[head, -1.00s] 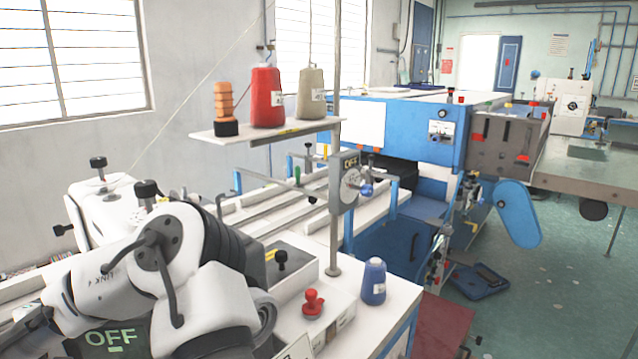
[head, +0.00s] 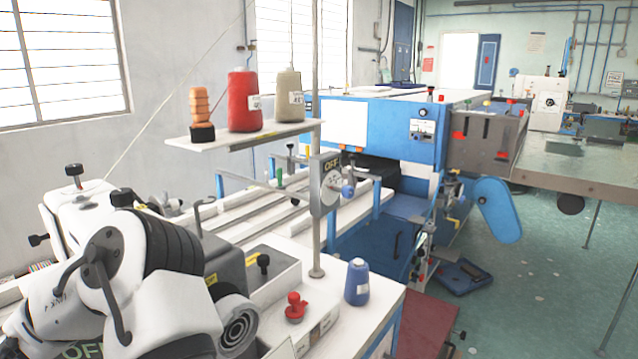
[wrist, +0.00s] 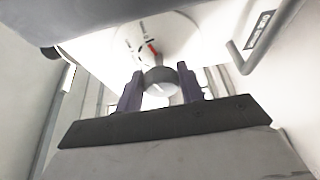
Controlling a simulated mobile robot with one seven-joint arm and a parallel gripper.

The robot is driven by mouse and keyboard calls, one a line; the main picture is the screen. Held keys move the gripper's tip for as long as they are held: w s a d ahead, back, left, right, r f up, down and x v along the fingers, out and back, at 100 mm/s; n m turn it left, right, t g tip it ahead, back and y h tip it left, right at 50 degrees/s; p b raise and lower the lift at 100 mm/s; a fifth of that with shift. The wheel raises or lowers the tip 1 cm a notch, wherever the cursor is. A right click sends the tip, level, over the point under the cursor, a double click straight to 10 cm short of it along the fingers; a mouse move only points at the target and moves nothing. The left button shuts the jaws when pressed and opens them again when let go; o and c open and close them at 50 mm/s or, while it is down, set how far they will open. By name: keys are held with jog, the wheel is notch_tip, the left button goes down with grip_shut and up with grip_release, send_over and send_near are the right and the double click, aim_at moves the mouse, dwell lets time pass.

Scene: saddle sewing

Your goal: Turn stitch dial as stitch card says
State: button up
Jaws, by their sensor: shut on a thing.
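In the wrist view, the stitch dial is a white disc (wrist: 135,35) with a red mark and small dark markings. A round grey knob (wrist: 160,88) stands out in front of the disc. My gripper (wrist: 160,86) has its two dark purple fingers on either side of the knob and is shut on it. The markings are too small to read. In the head view, my white and black arm covers the near left of the machine and my gripper is hidden. I cannot make out a stitch card in either view.
A post carries another dial (head: 333,188) marked OFF. A shelf (head: 235,140) holds red, beige and orange spools. A blue cone (head: 357,282) and a red-knobbed piece (head: 295,308) stand on the white bench. A blue machine (head: 385,120) is behind.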

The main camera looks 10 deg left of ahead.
jog(key=o, duration=1.1)
jog(key=shift+w+d+r+h, duration=0.15)
jog(key=shift+w+r+h, duration=0.25)
jog(key=shift+w, duration=0.1)
jog(key=shift+c, duration=0.2)
jog(key=s+a, duration=0.1)
jog(key=s+a+p, duration=0.1)
jog(key=s, duration=0.1)
jog(key=s+a+f, duration=0.1)
jog(key=shift+s+p, duration=0.15)
jog(key=shift+p, duration=0.15)
